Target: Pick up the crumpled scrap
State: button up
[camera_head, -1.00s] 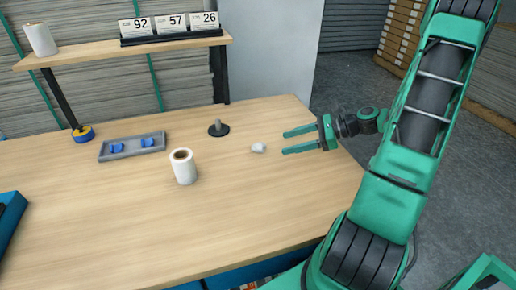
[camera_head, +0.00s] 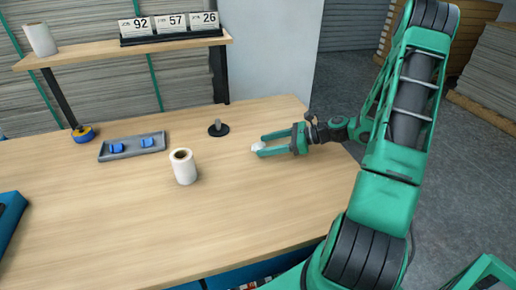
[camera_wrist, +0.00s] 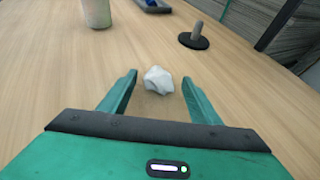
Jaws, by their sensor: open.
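The crumpled scrap (camera_head: 257,147) is a small white lump on the wooden table, right of the white roll. In the wrist view the scrap (camera_wrist: 159,79) lies between and slightly beyond my two green fingertips, with a gap on each side. My gripper (camera_head: 262,144) is open, low over the table, its fingers pointing left. It also shows in the wrist view (camera_wrist: 158,75). The near finger partly covers the scrap in the head view.
A white roll (camera_head: 184,168) stands left of the scrap. A black disc with a grey peg (camera_head: 218,128) is behind it. A grey tray (camera_head: 107,155) with blue pieces and a yellow-blue tape roll (camera_head: 83,134) lie farther left. The table front (camera_head: 200,225) is clear.

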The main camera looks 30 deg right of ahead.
jog(key=shift+w+a+f, duration=0.2)
jog(key=shift+w+a, duration=0.1)
jog(key=shift+a, duration=0.15)
jog(key=c, duration=1.1)
